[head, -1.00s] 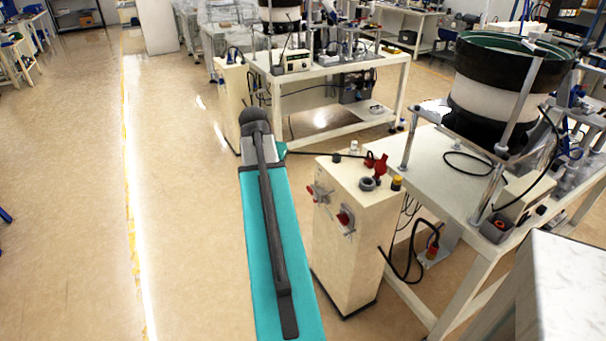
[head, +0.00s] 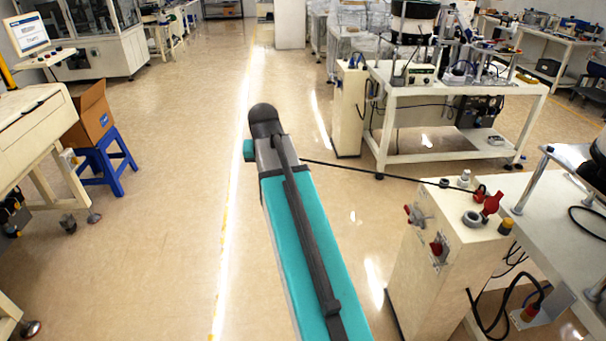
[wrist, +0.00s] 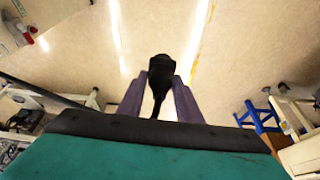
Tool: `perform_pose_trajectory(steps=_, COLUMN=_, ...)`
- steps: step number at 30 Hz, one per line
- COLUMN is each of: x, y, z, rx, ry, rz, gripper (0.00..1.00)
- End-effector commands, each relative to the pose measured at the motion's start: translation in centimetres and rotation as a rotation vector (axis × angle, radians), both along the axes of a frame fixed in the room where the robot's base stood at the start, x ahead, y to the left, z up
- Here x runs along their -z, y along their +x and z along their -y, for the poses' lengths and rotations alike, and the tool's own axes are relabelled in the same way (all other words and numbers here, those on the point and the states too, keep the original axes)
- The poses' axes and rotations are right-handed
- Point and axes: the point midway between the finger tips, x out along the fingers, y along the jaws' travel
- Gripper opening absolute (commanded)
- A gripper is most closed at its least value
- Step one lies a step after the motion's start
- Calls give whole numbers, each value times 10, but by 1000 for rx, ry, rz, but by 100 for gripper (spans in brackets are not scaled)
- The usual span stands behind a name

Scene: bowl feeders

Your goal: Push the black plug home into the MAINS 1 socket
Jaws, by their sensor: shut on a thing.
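My gripper (wrist: 160,95) is shut on the black plug (wrist: 160,66), which sits between its two purple-grey fingers in the wrist view. In the head view my arm hides the gripper and plug. A black cable (head: 385,174) runs from my arm's end to the top of a cream cabinet (head: 432,270). Two sockets with red parts, an upper one (head: 415,215) and a lower one (head: 438,246), are on the cabinet's face. Their labels are too small to read, so I cannot tell which is MAINS 1. The plug is held well apart from the cabinet.
A red fitting (head: 490,201) stands on the cabinet's top. A white bench (head: 545,215) adjoins it on the right. Another cream cabinet (head: 350,110) and bench stand behind. A blue stool (head: 107,160) with a cardboard box (head: 90,115) is at left. Open floor lies left of my arm.

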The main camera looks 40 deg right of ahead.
Motion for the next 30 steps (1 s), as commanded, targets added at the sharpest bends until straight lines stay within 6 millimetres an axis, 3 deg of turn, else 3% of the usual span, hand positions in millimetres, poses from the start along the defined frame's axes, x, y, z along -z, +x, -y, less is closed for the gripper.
perform_pose_trajectory(steps=1, x=-3, y=11, z=-24, rx=-52, ry=10, rz=9, gripper=1)
perform_pose_trajectory(steps=9, x=-15, y=37, z=-111, rx=-263, ry=8, rz=15, gripper=1)
perform_pose_trajectory(steps=21, x=-32, y=53, z=-237, rx=-561, ry=2, rz=27, gripper=1)
perform_pose_trajectory(steps=25, x=-36, y=53, z=-261, rx=-620, ry=1, rz=30, gripper=1)
perform_pose_trajectory(steps=30, x=-38, y=53, z=-273, rx=-651, ry=0, rz=31, gripper=1)
